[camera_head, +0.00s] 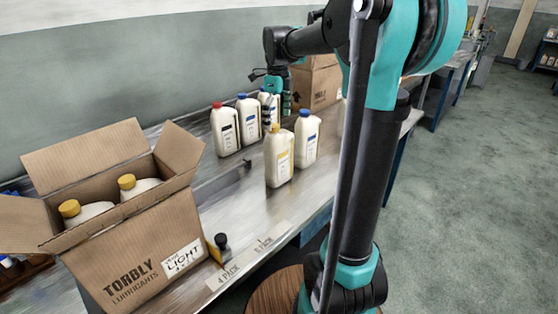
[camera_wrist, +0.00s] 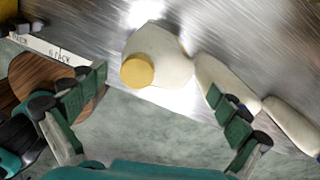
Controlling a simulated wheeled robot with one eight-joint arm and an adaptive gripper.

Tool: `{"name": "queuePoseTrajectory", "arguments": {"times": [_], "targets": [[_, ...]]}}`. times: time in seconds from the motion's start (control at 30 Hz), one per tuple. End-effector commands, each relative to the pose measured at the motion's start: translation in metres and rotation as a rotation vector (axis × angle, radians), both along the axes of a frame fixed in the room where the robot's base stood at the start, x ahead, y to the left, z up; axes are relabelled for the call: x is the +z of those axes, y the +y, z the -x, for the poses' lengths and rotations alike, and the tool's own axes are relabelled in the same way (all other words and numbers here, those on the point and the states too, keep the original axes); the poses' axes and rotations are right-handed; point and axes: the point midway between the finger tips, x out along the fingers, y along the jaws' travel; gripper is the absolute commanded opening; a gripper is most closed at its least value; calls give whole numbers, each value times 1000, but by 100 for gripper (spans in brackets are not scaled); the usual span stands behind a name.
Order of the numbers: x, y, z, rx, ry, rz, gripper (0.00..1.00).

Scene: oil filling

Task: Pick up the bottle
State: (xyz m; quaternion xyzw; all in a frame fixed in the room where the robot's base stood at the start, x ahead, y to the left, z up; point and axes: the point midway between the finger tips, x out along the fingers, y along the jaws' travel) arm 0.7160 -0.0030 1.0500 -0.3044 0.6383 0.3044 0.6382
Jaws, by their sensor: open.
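A white bottle with a yellow cap (camera_head: 279,160) stands upright on the metal bench in the head view. In the wrist view this yellow-capped bottle (camera_wrist: 165,52) lies ahead of and between my spread fingers, with a gap to each. My gripper (camera_head: 278,100) is open and empty. In the head view it hangs over the bench by the bottles, fingers pointing down; its exact height over them is hard to tell. Other white bottles stand close by: a red-capped one (camera_head: 225,132), a blue-capped one (camera_head: 249,122) and another blue-capped one (camera_head: 307,142). One more is partly hidden behind my gripper.
An open cardboard box (camera_head: 135,250) holding yellow-capped bottles stands at the left front. Another cardboard box (camera_head: 318,85) is at the back. A second white bottle (camera_wrist: 218,78) sits near my right-hand finger in the wrist view. A brown round stool top (camera_head: 275,292) is below the bench edge.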

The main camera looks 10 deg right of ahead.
Motion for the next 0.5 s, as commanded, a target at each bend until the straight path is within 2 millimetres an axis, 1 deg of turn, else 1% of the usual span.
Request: {"name": "queuePoseTrajectory", "arguments": {"times": [0.03, 0.27, 0.5], "targets": [[-6, 0, 0, 0, 0, 0, 100], [-20, 0, 0, 0, 0, 0, 100], [-54, -1, 2, 1, 0, 0, 100]]}}
